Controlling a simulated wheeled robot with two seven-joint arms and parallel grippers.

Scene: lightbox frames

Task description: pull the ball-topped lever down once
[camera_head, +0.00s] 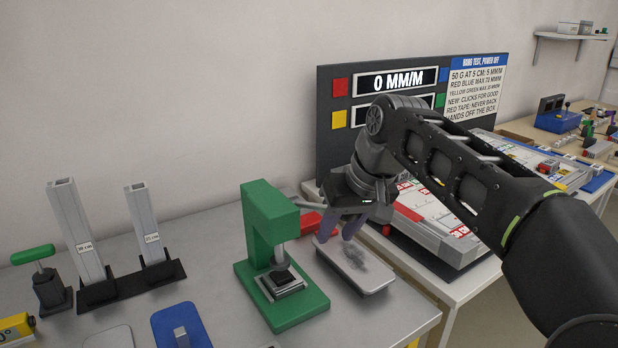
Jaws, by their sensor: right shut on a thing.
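A green press (268,210) stands on the grey table, with a small square metal and black stage (280,283) under its head. A grey lever rod (312,204) runs from the right side of the press head towards my right gripper. My right gripper (340,228) is at the far end of this rod, to the right of the press, and is shut on the lever. My left gripper is out of view.
A light grey tray (375,283) lies under my right gripper. Two upright bars (75,230) and a green-handled tool (40,256) stand at left. A black display board (330,135) rises behind my right arm.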

